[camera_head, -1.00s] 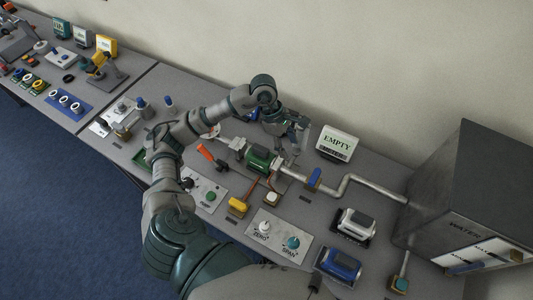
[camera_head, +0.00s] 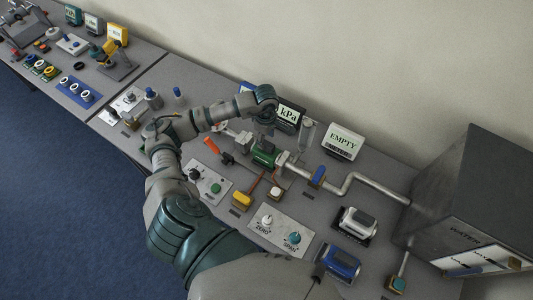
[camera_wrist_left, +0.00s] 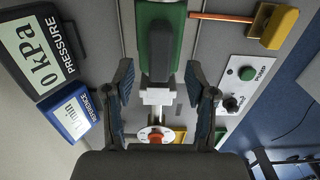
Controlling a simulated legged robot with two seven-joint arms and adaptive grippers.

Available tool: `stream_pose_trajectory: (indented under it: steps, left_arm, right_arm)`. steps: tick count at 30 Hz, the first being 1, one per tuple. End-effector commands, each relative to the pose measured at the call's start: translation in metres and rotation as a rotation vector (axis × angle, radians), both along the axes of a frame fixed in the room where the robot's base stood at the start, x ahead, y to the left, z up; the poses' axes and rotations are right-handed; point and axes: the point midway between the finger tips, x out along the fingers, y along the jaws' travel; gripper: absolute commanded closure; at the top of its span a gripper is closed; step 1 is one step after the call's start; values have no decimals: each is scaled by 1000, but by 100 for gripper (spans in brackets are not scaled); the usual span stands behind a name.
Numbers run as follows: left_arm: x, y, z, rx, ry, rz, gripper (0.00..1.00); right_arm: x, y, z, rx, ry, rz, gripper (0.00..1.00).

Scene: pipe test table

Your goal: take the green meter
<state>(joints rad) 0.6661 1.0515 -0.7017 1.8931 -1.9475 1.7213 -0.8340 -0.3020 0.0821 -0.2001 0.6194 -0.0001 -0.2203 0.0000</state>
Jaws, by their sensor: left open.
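The green meter (camera_head: 265,153) sits in the pipe line on the table, partly covered by my arm in the head view. In the wrist view the green meter (camera_wrist_left: 158,40) has a dark grey top and lies at the top middle. My left gripper (camera_wrist_left: 159,78) is open, one finger on each side of the pipe line, near the meter's lower end in that view. Nothing is held. In the head view my left gripper (camera_head: 266,128) is over the meter, its fingertips mostly hidden. My right gripper is not in view.
A kPa pressure display (camera_head: 288,113) and an EMPTY sign (camera_head: 343,141) stand behind the pipe. A yellow-handled part (camera_head: 243,198), the ZERO/SPAN panel (camera_head: 280,230) and a blue-topped meter (camera_head: 340,262) lie in front. A dark water tank (camera_head: 470,200) stands at right.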

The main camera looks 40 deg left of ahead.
Motion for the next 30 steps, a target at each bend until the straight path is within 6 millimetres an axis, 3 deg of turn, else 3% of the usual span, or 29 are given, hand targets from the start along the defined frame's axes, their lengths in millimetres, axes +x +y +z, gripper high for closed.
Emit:
stream_pose_trajectory:
  steps: [9, 18, 25, 30]
  left_arm:
    - [1, -3, -43, 0, 4, 0, 44]
    - [1, -2, -51, 0, 2, -1, 44]
    - [2, -2, -51, 0, 2, -1, 100]
    - [2, -1, -51, 0, 2, -1, 100]
  right_arm:
    - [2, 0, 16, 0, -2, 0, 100]
    - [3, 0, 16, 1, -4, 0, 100]
    - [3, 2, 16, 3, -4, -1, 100]
    - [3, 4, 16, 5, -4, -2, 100]
